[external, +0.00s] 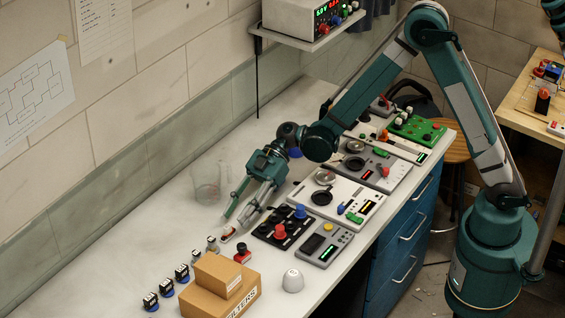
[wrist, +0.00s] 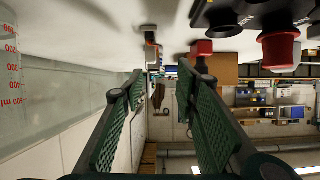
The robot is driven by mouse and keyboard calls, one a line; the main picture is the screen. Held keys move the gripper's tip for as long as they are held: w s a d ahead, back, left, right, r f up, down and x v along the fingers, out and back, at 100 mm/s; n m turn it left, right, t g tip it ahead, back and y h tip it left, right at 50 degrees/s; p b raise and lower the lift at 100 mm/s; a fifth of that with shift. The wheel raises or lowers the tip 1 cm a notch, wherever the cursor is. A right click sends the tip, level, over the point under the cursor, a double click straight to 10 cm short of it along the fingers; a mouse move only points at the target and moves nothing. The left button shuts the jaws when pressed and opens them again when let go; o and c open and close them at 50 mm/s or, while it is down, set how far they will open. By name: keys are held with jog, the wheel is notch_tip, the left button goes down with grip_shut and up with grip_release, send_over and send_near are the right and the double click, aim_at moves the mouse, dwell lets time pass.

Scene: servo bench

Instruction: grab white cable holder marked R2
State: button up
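My gripper (external: 235,219) is low over the bench, pointing toward its near left part. In the wrist view my gripper (wrist: 161,76) has its two green pads apart, with nothing held between them. Two small whitish pieces, a nearer one (external: 196,256) and a farther one (external: 213,244), stand in a row beyond the fingertips. I cannot read R2 on either. A small red and white piece (external: 228,234) lies just past the fingertips. In the wrist view a small pale piece with orange (wrist: 151,40) shows ahead between the fingers; its mark is unreadable.
Several black, white and blue pieces (external: 166,288) continue the row. A red-topped black piece (external: 242,253), cardboard boxes (external: 220,290) and a white dome (external: 293,281) stand nearby. A clear beaker (external: 207,184) is behind my gripper. A black panel with knobs (external: 283,228) is to its right.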

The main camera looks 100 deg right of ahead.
aim_at(228, 226)
jog(key=shift+w+d+f, duration=0.3)
jog(key=shift+d+f, duration=0.4)
jog(key=shift+f, duration=0.25)
jog(key=shift+a, duration=0.1)
jog(key=shift+b+x, duration=0.7)
jog(key=shift+x, duration=1.8)
jog(key=shift+r, duration=0.15)
grip_shut()
